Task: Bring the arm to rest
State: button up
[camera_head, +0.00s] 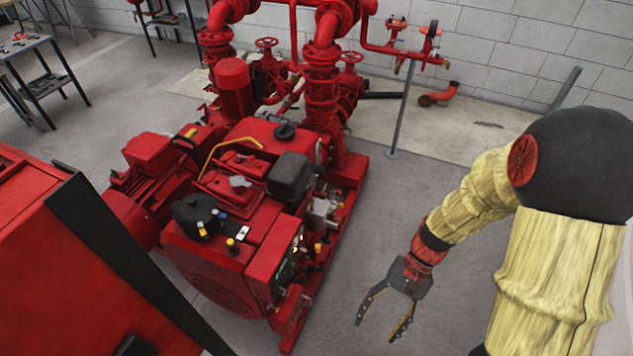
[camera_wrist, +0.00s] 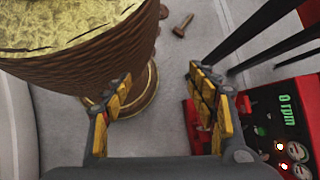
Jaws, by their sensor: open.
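My gripper (camera_head: 377,330) hangs at the end of my arm, right of the red pumpset (camera_head: 230,190) and above bare grey floor. Its two dark fingers are spread and point down and a little left. Nothing is between them in the head view. My arm in its yellow cover bends down from the upper right, clear of the pumpset. In the wrist view, the yellow-padded fingers (camera_wrist: 160,78) stand apart. A red part shows beyond the right finger; its distance cannot be told.
A red control panel (camera_wrist: 272,125) with a lit display and gauges is at the wrist view's right. A red cabinet (camera_head: 60,260) with a black edge stands at lower left. Red pipes (camera_head: 325,75) and a grey post (camera_head: 403,110) are behind. A dark table (camera_head: 40,75) is far left.

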jog(key=w+d+r+n+t+h, duration=0.2)
jog(key=d+r+t, duration=0.1)
jog(key=r, duration=0.4)
jog(key=w+d+r+n+t+h, duration=0.1)
jog(key=d+r+n+t+h, duration=0.15)
jog(key=r, duration=0.45)
notch_tip(320, 180, up, 14)
jog(key=a+t, duration=0.1)
jog(key=t, duration=0.5)
jog(key=shift+s+a+f+n+h, duration=0.2)
jog(key=shift+s+a+n+h, duration=0.05)
jog(key=shift+s+n+h, duration=0.2)
jog(key=shift+c, duration=0.4)
